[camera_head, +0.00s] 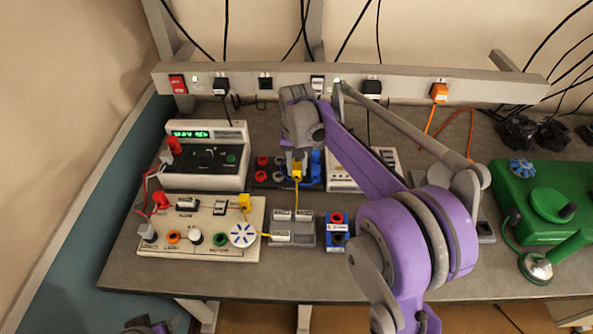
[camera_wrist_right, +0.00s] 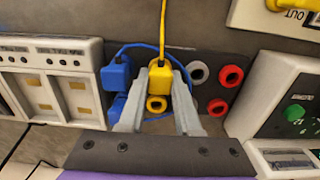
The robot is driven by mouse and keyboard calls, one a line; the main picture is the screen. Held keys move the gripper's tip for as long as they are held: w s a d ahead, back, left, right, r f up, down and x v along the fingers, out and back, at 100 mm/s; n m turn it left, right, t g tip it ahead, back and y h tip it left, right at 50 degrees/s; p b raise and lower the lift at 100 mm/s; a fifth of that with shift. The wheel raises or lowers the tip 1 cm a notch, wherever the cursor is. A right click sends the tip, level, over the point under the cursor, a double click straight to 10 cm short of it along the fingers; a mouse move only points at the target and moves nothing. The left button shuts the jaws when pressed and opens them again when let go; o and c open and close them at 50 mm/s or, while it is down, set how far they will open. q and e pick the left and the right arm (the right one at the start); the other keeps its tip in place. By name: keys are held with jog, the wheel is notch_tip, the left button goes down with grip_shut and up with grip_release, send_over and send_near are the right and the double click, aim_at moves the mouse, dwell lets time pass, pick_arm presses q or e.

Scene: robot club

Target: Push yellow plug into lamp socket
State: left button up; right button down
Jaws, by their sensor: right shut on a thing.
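My right gripper (camera_head: 297,165) is shut on a yellow plug (camera_wrist_right: 161,77), one finger on each side, over the dark socket block (camera_wrist_right: 205,55). The plug also shows in the head view (camera_head: 297,177), its yellow cord trailing toward the front. A yellow-ringed socket (camera_wrist_right: 156,103) lies between the fingers beside the plug; whether the plug is seated in any socket I cannot tell. An orange socket (camera_head: 173,237) above a label that seems to read LAMP is on the cream board (camera_head: 205,250) at the left. A dark part at the bottom left edge (camera_head: 145,326) may be my left gripper; its jaws cannot be made out.
A blue plug (camera_wrist_right: 117,74) with a blue cord is close beside the gripper. A white meter box (camera_head: 205,170) stands to the left, a green machine (camera_head: 545,205) to the right. My right arm hides the bench's middle right.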

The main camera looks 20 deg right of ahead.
aim_at(297, 167)
jog(key=c, duration=1.3)
grip_release()
grip_shut()
pick_arm(q)
jog(key=shift+w+r+p, duration=0.25)
jog(key=shift+r+p, duration=0.3)
jog(key=shift+r, duration=0.25)
pick_arm(e)
jog(key=shift+r, duration=1.2)
jog(key=shift+r+p, duration=0.8)
jog(key=shift+r, duration=0.9)
pick_arm(q)
jog(key=shift+w+r, duration=0.3)
jog(key=shift+r, duration=0.25)
jog(key=shift+w+r, duration=0.25)
jog(key=shift+r, duration=0.3)
